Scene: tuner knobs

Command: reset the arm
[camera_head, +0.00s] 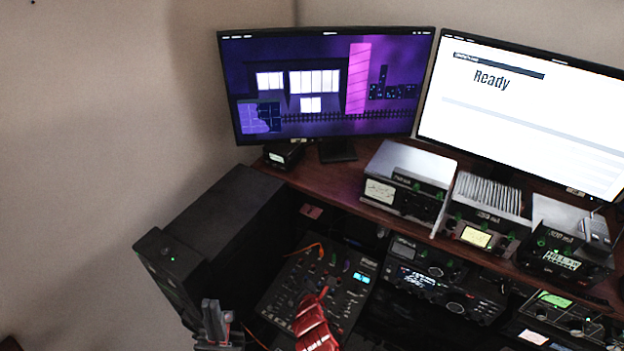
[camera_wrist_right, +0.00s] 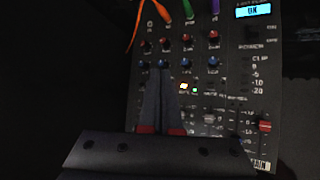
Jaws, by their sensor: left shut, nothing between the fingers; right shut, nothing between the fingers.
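My left gripper (camera_head: 212,310) is at the bottom of the head view, left of the mixer, and looks shut and empty. My right gripper (camera_head: 322,293) shows as a red shape over the lower part of the black mixer (camera_head: 350,309). In the right wrist view its dark fingers (camera_wrist_right: 161,68) are together and empty, with the tips in front of a row of blue knobs. Whether they touch a knob I cannot tell. The mixer (camera_wrist_right: 237,108) has red and blue knobs, coloured cables at its top and a lit display reading "OK" (camera_wrist_right: 253,11).
A dark speaker-like box (camera_head: 215,225) stands left of the mixer. A wooden shelf (camera_head: 330,183) carries two monitors (camera_head: 335,85) and (camera_head: 530,110) and several radio units (camera_head: 400,190). More equipment (camera_head: 440,280) sits under the shelf. Orange cables run by the mixer. The wall side at left is clear.

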